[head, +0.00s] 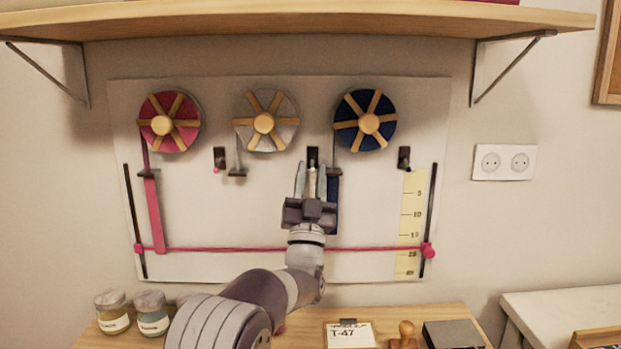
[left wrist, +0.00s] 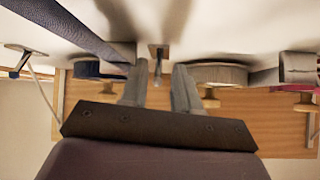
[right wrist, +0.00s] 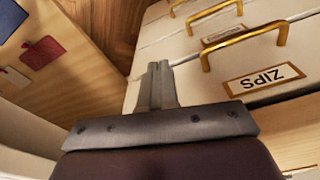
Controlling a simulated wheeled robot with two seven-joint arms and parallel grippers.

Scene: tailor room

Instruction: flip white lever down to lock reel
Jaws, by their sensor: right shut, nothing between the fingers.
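A white board (head: 218,215) on the wall carries a pink reel (head: 168,121), a white reel (head: 265,120) and a blue reel (head: 365,120). The white lever (head: 312,182) hangs below a black bracket (head: 313,155) right of the white reel. My left gripper (head: 311,182) is open, with one finger on each side of the lever. In the left wrist view, the lever (left wrist: 158,70) shows in the gap between the fingers (left wrist: 158,88); contact cannot be told. My right gripper (right wrist: 160,82) is shut and empty, away from the board, by drawers.
Other lever brackets sit left (head: 219,157) and right (head: 404,157). A pink ribbon (head: 280,249) crosses the lower board. A shelf (head: 300,20) overhangs. Jars (head: 113,312), a T-47 card (head: 349,335) and a stamp (head: 404,335) stand below. Drawers (right wrist: 285,85) are near my right gripper.

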